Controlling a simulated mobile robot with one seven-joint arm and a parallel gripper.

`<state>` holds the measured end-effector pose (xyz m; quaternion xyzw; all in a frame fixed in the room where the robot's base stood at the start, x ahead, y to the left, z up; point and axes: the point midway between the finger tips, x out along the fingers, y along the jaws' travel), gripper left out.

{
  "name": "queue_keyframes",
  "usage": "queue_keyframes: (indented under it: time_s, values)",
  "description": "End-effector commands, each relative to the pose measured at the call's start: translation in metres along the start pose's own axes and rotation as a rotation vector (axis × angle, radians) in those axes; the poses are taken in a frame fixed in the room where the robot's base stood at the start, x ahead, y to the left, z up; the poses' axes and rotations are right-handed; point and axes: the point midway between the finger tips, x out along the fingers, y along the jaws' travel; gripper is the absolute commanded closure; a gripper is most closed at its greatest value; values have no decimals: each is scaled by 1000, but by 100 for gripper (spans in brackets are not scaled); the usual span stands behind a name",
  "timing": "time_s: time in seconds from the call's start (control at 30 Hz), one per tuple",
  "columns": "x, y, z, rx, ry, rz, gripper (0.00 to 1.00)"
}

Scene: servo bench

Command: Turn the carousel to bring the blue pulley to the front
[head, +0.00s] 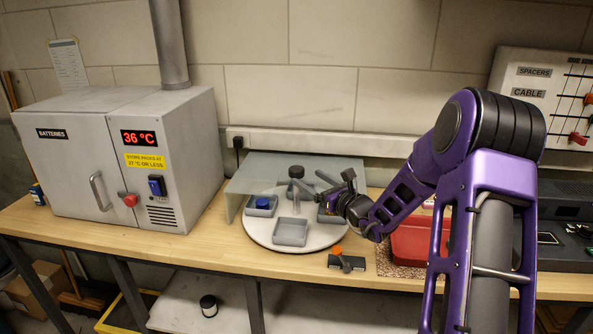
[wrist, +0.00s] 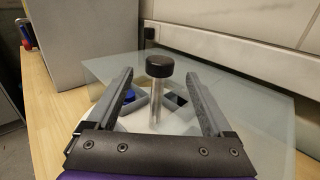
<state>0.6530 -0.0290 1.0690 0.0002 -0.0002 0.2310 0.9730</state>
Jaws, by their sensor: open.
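The carousel (head: 262,232) is a round pale turntable on the bench, bearing several grey square bins. The blue pulley (head: 262,202) sits in the left bin; in the wrist view it shows partly behind the left finger (wrist: 129,96). The front bin (head: 290,232) looks empty. A post with a black knob (head: 296,172) rises from the carousel. My gripper (head: 314,184) is open and empty, just right of the knob in the head view. In the wrist view the knob (wrist: 159,67) appears between the fingertips, slightly beyond them; I see no contact. My arm partly hides the right bin.
A clear panel (head: 237,190) covers the carousel's rear part. A grey batteries oven (head: 130,155) reading 36 °C stands left. A small orange-knobbed device (head: 338,252) lies at the front right of the carousel. A red bin (head: 408,245) is right, partly behind my arm.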

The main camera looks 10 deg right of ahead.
Motion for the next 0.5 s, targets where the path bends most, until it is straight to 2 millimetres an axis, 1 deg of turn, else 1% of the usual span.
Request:
queue_keyframes:
  time_s: [0.03, 0.2, 0.33, 0.5]
  values:
    - [12, 1, 0, 1, -1, 2, 15]
    - [43, 1, 0, 0, -1, 2, 15]
    - [59, 0, 0, 1, 0, 1, 15]
    - [68, 0, 0, 1, 1, 0, 15]
